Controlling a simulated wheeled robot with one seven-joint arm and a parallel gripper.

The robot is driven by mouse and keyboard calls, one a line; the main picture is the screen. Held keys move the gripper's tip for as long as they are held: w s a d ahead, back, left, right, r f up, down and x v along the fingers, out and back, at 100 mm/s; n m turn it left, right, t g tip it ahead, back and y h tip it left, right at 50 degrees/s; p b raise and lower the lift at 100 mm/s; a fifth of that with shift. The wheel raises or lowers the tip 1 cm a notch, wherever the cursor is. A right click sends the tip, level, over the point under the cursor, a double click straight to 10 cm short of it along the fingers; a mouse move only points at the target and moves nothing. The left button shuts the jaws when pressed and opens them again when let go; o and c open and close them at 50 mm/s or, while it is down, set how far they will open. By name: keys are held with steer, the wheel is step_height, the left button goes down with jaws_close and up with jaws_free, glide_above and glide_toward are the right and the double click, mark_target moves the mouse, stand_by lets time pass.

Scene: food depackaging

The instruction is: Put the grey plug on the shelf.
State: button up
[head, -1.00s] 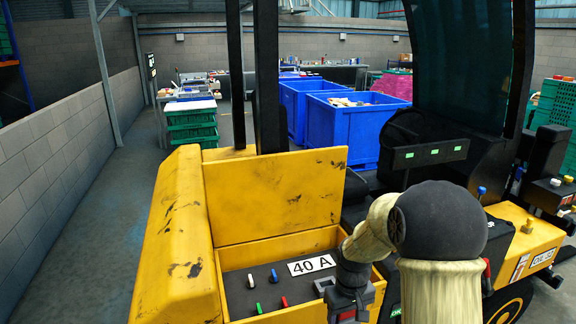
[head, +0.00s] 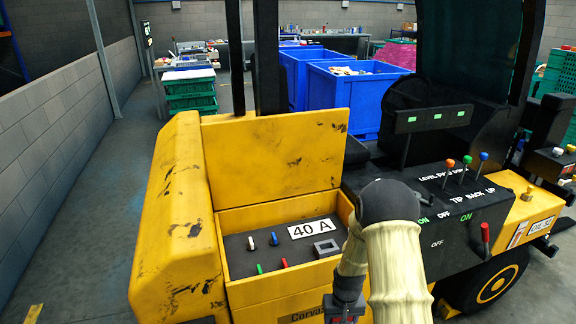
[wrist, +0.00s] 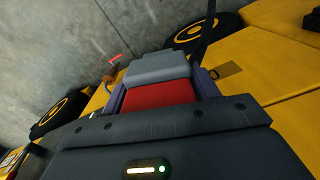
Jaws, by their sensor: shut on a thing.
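My gripper (head: 345,306) is at the lower edge of the head view, in front of the yellow vehicle's open compartment. In the wrist view, its two fingers close on the grey plug (wrist: 158,69), a grey block with a red part nearer the palm. The plug is clear of the compartment, with the floor and yellow bodywork behind it. In the head view, my gripper and arm hide most of the plug. I cannot tell which surface is the shelf.
The compartment (head: 243,290) holds a 40 A label (head: 311,229), a grey square socket (head: 326,247) and several small coloured plugs. Right of it is a black lever panel (head: 440,215). Blue bins (head: 355,98) stand behind. Floor at left (head: 90,200) is clear.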

steer(key=f, duration=0.3)
steer(key=shift+s+d+f, duration=0.1)
steer(key=shift+s, duration=0.2)
stand_by(0.4)
